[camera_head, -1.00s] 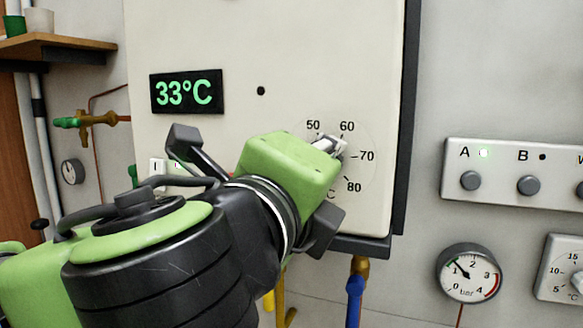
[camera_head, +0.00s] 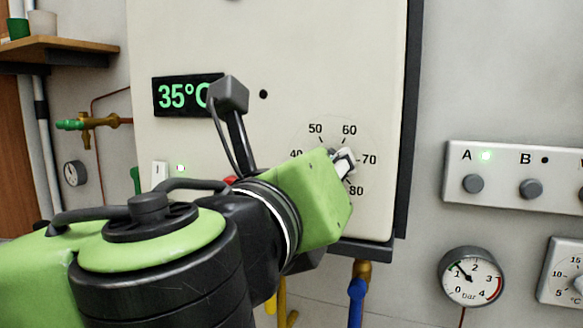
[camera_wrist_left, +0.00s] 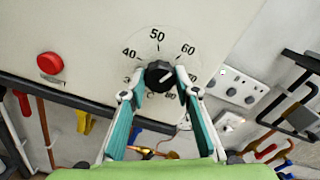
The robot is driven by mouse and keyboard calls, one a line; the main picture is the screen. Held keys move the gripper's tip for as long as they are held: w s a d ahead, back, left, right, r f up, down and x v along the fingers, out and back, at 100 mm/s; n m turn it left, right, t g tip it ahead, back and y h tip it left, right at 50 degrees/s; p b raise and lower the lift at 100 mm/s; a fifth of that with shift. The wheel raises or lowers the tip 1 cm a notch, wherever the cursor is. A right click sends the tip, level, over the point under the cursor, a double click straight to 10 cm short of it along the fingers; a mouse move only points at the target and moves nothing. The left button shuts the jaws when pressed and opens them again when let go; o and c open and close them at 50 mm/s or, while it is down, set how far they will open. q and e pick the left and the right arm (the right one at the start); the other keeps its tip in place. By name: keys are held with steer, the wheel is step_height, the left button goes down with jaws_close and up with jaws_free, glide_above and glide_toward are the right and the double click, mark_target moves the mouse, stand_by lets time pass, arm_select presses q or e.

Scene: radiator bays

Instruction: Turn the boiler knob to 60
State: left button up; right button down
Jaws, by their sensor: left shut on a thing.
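The boiler knob (camera_wrist_left: 159,76) is a round black knob with a white pointer line, on the cream boiler front. Its dial shows 40, 50 and 60 clearly in the left wrist view; the pointer slants to the upper right, roughly toward 60, but its exact reading is too small to tell. My left gripper (camera_wrist_left: 159,82) is shut on the knob, one finger on each side. In the head view, its fingertips (camera_head: 343,163) are at the dial and my green wrist hides the knob. The boiler display (camera_head: 182,95) reads 35°C, partly covered by my arm. My right gripper is out of view.
A red button (camera_wrist_left: 49,65) is left of the dial in the left wrist view. A panel with buttons A and B (camera_head: 520,178) and a pressure gauge (camera_head: 472,275) are on the wall at right. Pipes and a blue-handled valve (camera_head: 356,290) hang below the boiler.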

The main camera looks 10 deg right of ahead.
arm_select(q)
steer(key=shift+w+a+r, duration=0.1)
steer(key=shift+a+r, duration=0.05)
steer(key=shift+r, duration=0.2)
steer(key=o, duration=1.1)
steer(key=shift+w+f, duration=0.1)
steer(key=shift+d+f, duration=0.2)
steer(key=shift+d, duration=0.05)
steer(key=v, duration=1.2)
steer(key=shift+w, duration=0.1)
